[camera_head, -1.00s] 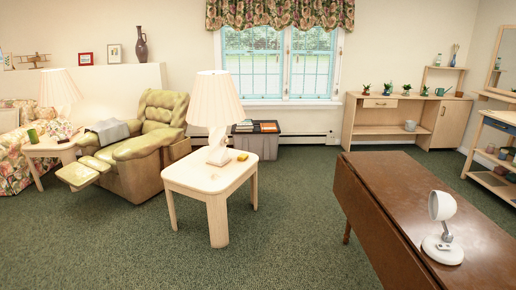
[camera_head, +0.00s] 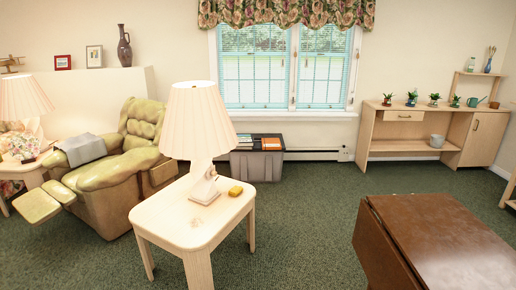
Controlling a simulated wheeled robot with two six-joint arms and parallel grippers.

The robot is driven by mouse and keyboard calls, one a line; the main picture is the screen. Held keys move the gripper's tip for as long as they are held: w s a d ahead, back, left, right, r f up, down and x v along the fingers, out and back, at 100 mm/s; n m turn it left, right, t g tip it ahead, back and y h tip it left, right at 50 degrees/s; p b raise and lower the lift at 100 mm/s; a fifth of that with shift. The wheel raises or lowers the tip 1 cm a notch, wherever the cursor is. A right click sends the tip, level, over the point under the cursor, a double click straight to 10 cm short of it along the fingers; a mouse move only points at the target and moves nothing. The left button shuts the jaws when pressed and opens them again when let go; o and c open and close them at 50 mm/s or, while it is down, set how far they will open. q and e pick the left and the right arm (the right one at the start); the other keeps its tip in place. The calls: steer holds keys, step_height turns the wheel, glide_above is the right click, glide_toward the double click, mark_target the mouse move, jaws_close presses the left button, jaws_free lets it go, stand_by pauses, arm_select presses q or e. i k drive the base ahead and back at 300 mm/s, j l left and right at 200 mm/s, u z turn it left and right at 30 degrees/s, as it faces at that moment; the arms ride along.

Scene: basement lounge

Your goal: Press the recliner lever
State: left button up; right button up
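The recliner (camera_head: 120,165) is an olive-yellow padded armchair at the left of the head view. Its back leans back and its footrest (camera_head: 38,205) is out in front. A grey cloth (camera_head: 82,150) lies over its far arm. I cannot make out a lever there. Neither of my grippers is in view.
A cream side table (camera_head: 175,222) with a lamp (camera_head: 195,120) and a small yellow object (camera_head: 235,190) stands between me and the recliner's near side. A brown drop-leaf table (camera_head: 440,235) is at the right. Green carpet (camera_head: 300,230) lies open between them.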

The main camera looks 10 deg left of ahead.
mark_target(141, 184)
steer(key=i+u, duration=0.2)
steer(key=i, duration=0.2)
steer(key=i+l+u, duration=0.2)
steer(key=i, duration=0.25)
steer(key=i+l+u, duration=0.15)
steer(key=i, duration=0.25)
steer(key=i+l+u, duration=0.2)
steer(key=i, duration=0.2)
